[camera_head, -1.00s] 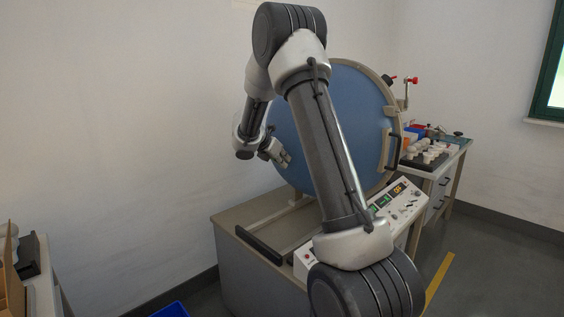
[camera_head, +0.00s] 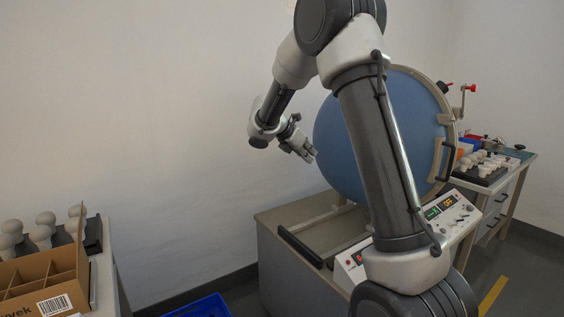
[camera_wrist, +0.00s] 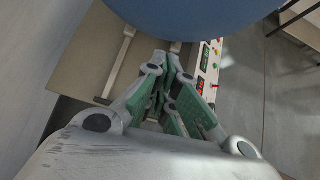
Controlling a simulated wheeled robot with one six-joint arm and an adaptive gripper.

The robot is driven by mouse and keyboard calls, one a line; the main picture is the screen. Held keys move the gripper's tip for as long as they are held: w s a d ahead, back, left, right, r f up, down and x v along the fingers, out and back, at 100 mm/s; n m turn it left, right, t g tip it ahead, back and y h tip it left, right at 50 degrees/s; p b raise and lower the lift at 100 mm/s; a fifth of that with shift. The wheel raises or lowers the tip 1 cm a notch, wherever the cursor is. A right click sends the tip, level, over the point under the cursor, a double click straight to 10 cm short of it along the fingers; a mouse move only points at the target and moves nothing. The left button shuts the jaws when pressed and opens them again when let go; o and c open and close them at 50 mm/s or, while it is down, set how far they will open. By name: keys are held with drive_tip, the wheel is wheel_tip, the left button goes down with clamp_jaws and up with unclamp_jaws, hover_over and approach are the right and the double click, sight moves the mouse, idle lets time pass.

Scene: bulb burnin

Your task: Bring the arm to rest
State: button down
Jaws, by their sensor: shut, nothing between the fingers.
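My gripper (camera_head: 309,152) is in the air in the head view, in front of the left edge of the large blue round sphere door (camera_head: 345,150). Its fingers point right and slightly down. In the wrist view my gripper (camera_wrist: 178,75) has its green-padded fingers together with nothing between them. Below it in that view are the beige bench top (camera_wrist: 85,50) and the control panel (camera_wrist: 208,70). My arm is bent high, and its forearm hides part of the blue disc and the bench.
A cardboard divider box (camera_head: 45,285) and several white bulbs (camera_head: 45,218) sit at the lower left. A blue bin (camera_head: 205,307) is on the floor. A bench with bulbs on a black tray (camera_head: 480,172) stands at the right. The wall side at left is clear.

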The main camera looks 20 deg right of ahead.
drive_tip(key=s+a+f+m+g+y, duration=0.2)
drive_tip(key=s+f+m+g+y, duration=0.15)
drive_tip(key=s+m, duration=0.75)
drive_tip(key=s+a+r+m+t+y, duration=0.1)
drive_tip(key=s+a+r+m+y, duration=0.1)
drive_tip(key=s, duration=0.7)
drive_tip(key=s+a+r+m+t+y, duration=0.1)
drive_tip(key=s+a+r+m+t, duration=0.1)
drive_tip(key=s, duration=0.7)
drive_tip(key=s+a+r+m+t+y, duration=0.2)
drive_tip(key=s+m, duration=0.4)
drive_tip(key=s, duration=0.3)
drive_tip(key=shift+s+a+r+y, duration=0.15)
drive_tip(key=shift+a+r+y, duration=0.2)
drive_tip(key=shift+a+r, duration=0.3)
drive_tip(key=shift+d+r+t, duration=0.1)
drive_tip(key=shift+d+t, duration=0.1)
drive_tip(key=shift+t, duration=0.05)
